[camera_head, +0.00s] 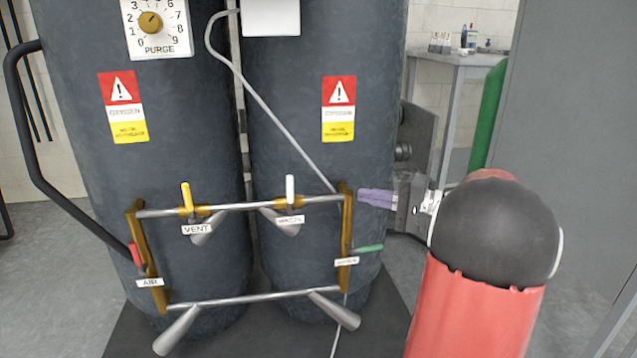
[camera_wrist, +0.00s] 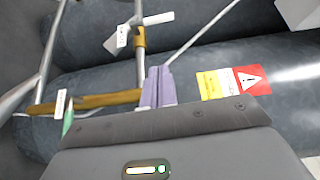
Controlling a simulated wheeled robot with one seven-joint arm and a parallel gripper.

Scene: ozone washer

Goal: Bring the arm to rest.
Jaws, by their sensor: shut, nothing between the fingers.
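My gripper (camera_head: 377,198) has purple fingers and is at the right of the pipe frame in the head view. Its tips point left, close to the upper right corner of the frame; I cannot tell whether they touch it. In the wrist view the purple fingers (camera_wrist: 158,87) are together with nothing between them. They are near the frame's brass side bar (camera_wrist: 85,102). My red and black arm (camera_head: 480,270) reaches in from the lower right.
Two dark tanks (camera_head: 185,120) stand behind the pipe frame (camera_head: 240,207). The frame carries a yellow VENT lever (camera_head: 187,196), a white lever (camera_head: 290,188), a green lever (camera_head: 368,248) and a red AIR lever (camera_head: 136,254). A grey panel (camera_head: 570,130) stands at right.

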